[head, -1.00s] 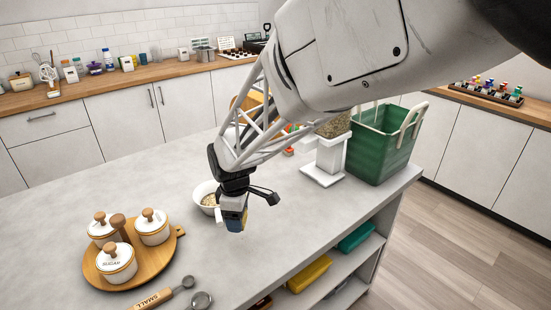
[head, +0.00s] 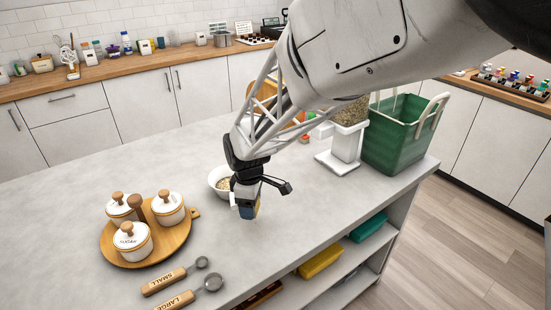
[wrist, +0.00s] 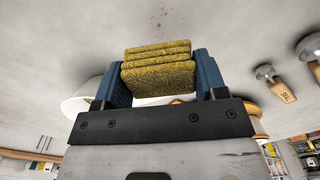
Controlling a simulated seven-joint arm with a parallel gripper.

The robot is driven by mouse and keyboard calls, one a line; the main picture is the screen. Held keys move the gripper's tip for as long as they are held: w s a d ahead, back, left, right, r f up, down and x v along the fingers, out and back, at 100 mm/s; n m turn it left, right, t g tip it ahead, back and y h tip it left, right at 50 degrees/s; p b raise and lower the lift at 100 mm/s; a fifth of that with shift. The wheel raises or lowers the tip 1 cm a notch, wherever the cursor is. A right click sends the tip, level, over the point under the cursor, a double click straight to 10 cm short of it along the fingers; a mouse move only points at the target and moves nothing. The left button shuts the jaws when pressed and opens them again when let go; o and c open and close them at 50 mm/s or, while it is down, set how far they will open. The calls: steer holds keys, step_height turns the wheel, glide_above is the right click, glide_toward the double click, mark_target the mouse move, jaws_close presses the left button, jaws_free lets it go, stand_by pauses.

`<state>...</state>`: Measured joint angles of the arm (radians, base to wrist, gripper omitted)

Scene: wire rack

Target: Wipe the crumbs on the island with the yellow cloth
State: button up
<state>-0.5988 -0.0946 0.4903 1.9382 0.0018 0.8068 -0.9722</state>
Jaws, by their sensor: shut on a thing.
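My gripper (head: 247,208) is low over the island (head: 75,208), in front of the white bowl, and points down. In the wrist view my gripper (wrist: 158,75) has its blue fingers shut on the yellow cloth (wrist: 158,78), a thick folded stack. The cloth is mostly hidden behind the fingers in the head view. Faint brown crumbs (wrist: 161,14) show on the grey island top beyond the cloth in the wrist view. I cannot make out crumbs in the head view. Whether the cloth touches the top I cannot tell.
A white bowl (head: 217,179) stands close behind my gripper. A round wooden board (head: 109,251) with lidded jars is to the left, with measuring spoons (head: 172,279) in front. A white dispenser (head: 345,150) and green basket (head: 398,150) stand at the right. Shelves open below the front edge.

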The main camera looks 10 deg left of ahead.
mark_target(256, 228)
steer(key=shift+s+f, duration=0.1)
steer(key=shift+f, duration=1.4)
steer(key=shift+s+d+f, duration=0.15)
steer(key=shift+s+d, duration=1.3)
steer(key=shift+d, duration=0.05)
steer(key=shift+s+d+f, duration=0.1)
steer(key=shift+s+d, duration=1.3)
steer(key=shift+d, duration=0.05)
steer(key=shift+f, duration=0.95)
steer(key=shift+c, duration=0.2)
steer(key=shift+w+a+r, duration=0.1)
steer(key=shift+w+a, duration=0.95)
steer(key=shift+w+a, duration=1.05)
steer(key=shift+a, duration=0.05)
